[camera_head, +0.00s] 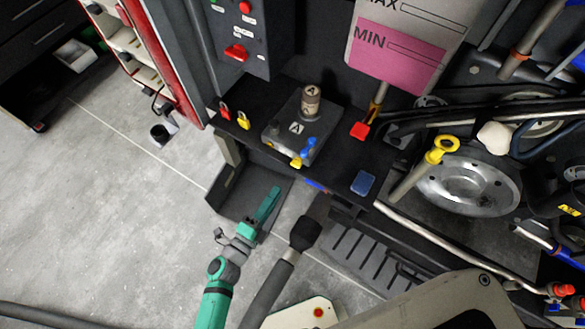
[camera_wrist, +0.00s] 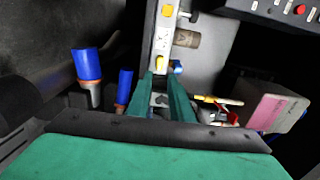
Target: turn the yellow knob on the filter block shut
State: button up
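The grey filter block (camera_head: 283,131) carries a label "A" and a brownish cylinder on top, and sits on a dark shelf in the head view. The yellow knob (camera_head: 296,162) is at its near lower edge, next to a blue knob (camera_head: 309,146). My teal gripper (camera_head: 266,207) is below and left of the block in the head view, apart from the knob. In the wrist view my gripper (camera_wrist: 161,80) has its two fingers apart with nothing held between them. I cannot tell for sure which yellow part in the wrist view is the knob.
Red (camera_head: 224,110) and yellow (camera_head: 243,121) padlock-like pieces lie left of the block. A red-handled part (camera_head: 359,130) and a pink "MIN" panel (camera_head: 395,55) are to its right. Blue cylinders (camera_wrist: 87,64) stand left of my fingers in the wrist view. Open floor (camera_head: 110,200) lies left.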

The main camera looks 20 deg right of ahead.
aim_at(295, 167)
jog(key=x, duration=1.1)
jog(key=shift+d, duration=0.2)
jog(key=shift+c, duration=0.7)
grip_shut()
